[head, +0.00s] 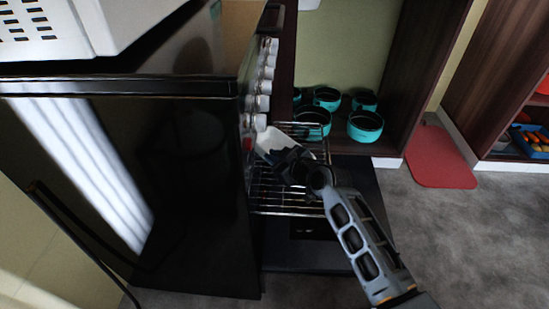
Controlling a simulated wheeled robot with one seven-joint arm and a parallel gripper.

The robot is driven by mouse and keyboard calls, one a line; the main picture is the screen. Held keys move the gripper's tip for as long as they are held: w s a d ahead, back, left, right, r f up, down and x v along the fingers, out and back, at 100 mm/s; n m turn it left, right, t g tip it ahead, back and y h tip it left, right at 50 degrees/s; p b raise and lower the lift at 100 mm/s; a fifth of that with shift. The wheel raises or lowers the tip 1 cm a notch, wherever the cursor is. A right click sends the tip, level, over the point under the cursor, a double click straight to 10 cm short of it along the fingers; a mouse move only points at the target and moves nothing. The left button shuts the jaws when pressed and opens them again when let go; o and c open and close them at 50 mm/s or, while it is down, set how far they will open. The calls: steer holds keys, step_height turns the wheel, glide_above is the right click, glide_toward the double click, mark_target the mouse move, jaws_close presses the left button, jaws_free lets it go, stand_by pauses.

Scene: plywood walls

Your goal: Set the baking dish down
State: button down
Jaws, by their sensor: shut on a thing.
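The baking dish seems to be the pale, whitish piece (270,142) at the end of my arm, beside the knobbed front panel of the black appliance. My gripper (284,157) is shut on it. Only a small part of the dish shows; the rest is hidden by the gripper and the appliance. The dish and gripper appear over a wire rack (268,192) that sticks out of the appliance. I cannot tell whether the dish touches the rack.
The black appliance (190,190) with silver knobs (262,87) stands close on the left. Its lowered door (355,178) lies under the rack. Several teal pots (365,126) stand in a dark cabinet behind. A red mat (440,157) lies on open grey floor at right.

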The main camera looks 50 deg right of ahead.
steer(key=c, duration=1.7)
jaws_free()
steer(key=o, duration=0.5)
steer(key=p+v, duration=0.2)
steer(key=v, duration=1)
